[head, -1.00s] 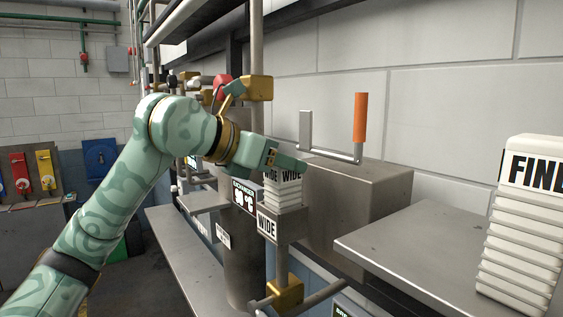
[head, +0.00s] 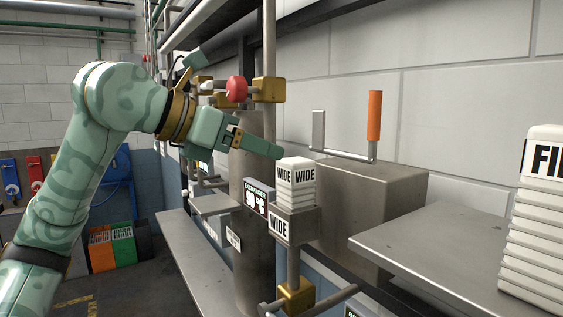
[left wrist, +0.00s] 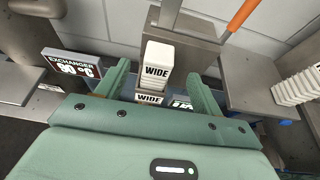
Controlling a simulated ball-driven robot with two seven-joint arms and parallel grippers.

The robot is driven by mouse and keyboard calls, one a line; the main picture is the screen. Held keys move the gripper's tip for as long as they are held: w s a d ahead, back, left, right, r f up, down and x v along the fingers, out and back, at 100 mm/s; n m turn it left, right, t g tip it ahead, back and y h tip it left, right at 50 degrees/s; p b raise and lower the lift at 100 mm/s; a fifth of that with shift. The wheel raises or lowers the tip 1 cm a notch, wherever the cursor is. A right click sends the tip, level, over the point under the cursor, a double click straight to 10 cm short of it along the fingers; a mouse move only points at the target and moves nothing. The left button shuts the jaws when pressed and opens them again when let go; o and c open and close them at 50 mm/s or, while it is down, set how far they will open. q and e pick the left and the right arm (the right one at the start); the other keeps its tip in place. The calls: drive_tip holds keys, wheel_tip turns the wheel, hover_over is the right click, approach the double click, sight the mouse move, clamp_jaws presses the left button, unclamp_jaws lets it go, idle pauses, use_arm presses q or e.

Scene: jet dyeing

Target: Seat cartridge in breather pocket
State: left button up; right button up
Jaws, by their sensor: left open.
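A white ribbed cartridge marked WIDE (head: 296,186) stands upright in a grey metal pocket (head: 293,226), which also carries a WIDE label. My left gripper (head: 262,150) is just above and left of the cartridge in the head view. In the left wrist view, the gripper (left wrist: 150,85) is open, its two fingers apart with the cartridge (left wrist: 157,60) showing between and beyond them. The fingers do not hold it. A second white ribbed cartridge marked FINE (head: 535,220) stands on the steel shelf (head: 440,250) at the right. My right gripper does not show.
A steel box (head: 375,195) with an orange-handled lever (head: 374,117) stands behind the pocket. A sign reading EXCHANGER (head: 257,197) is left of it. Pipes, a red knob (head: 237,88) and brass fittings (head: 268,90) lie behind the left gripper.

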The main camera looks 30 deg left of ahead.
use_arm(q)
drive_tip(key=shift+v, duration=1.7)
